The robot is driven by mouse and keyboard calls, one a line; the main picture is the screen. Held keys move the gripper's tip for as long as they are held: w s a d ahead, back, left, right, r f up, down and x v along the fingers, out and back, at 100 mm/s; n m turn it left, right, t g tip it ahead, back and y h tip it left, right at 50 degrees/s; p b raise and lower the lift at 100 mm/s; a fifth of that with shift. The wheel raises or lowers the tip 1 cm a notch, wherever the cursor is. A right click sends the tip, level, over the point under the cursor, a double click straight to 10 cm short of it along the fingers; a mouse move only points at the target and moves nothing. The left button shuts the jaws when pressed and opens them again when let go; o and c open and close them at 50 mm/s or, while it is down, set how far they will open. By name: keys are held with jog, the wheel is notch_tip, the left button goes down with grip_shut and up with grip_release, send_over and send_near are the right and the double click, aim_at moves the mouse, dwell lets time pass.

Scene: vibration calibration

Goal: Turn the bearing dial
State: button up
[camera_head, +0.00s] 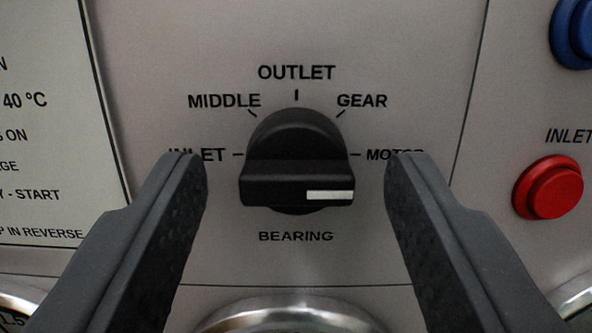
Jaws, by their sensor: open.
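The bearing dial (297,160) is a round black knob with a raised grip bar on a grey panel. The bar lies level, and its white mark sits at the right end, on the side of the MOTOR label. INLET, MIDDLE, OUTLET, GEAR and MOTOR are printed around the dial, with BEARING below it. My gripper (296,163) is open, with one dark finger on each side of the dial. Gaps show between both fingers and the knob. The fingertips partly cover the INLET and MOTOR labels. How far the fingertips are from the panel is hard to tell.
A red button (549,187) and a blue button (575,32) stick out at the right. A round metal rim (300,312) shows below the dial, with parts of others at the lower corners. A printed text plate (40,140) is at the left.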

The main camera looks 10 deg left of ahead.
jog(key=c, duration=1)
jog(key=shift+n+p, duration=0.3)
jog(key=n+p, duration=0.1)
jog(key=n, duration=0.1)
jog(key=n+p, duration=0.1)
jog(key=shift+d+n+y, duration=0.2)
jog(key=shift+n+y, duration=0.2)
jog(key=shift+n+g+y+p, duration=0.35)
jog(key=shift+n+p, duration=0.15)
jog(key=shift+n, duration=0.95)
jog(key=shift+n+g+y+p, duration=0.3)
jog(key=shift+n+p, duration=0.2)
jog(key=shift+n, duration=0.95)
jog(key=o, duration=1)
